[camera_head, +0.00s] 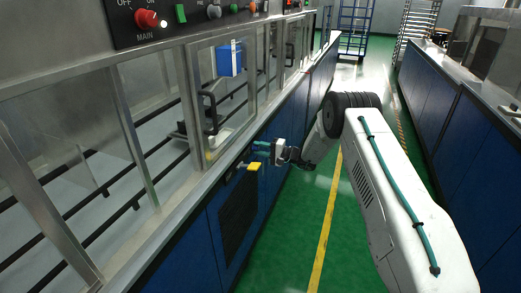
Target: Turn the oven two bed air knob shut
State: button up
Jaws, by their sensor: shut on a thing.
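My gripper (272,151) is at the blue cabinet front, just below the steel ledge. It is shut on a small knob there, with the jaws pointing left toward the panel. A small teal-green part (261,144) shows at the jaw tips; I cannot tell whether it belongs to the knob or to the fingers. The knob is mostly hidden by the jaws, so its turn position cannot be read. A yellow handle (254,167) sticks out of the panel just below and left of my gripper, apart from it. No label on either is readable.
The steel ledge (178,206) runs along the cabinet above the knob. Glazed doors with a black handle (209,112) and a blue box (229,59) stand above. A dark vent (239,215) is below. The green aisle floor (300,225) is clear; blue cabinets (465,130) line the right.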

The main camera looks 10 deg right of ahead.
jog(key=o, duration=0.9)
jog(key=shift+a, duration=0.1)
jog(key=v, duration=0.8)
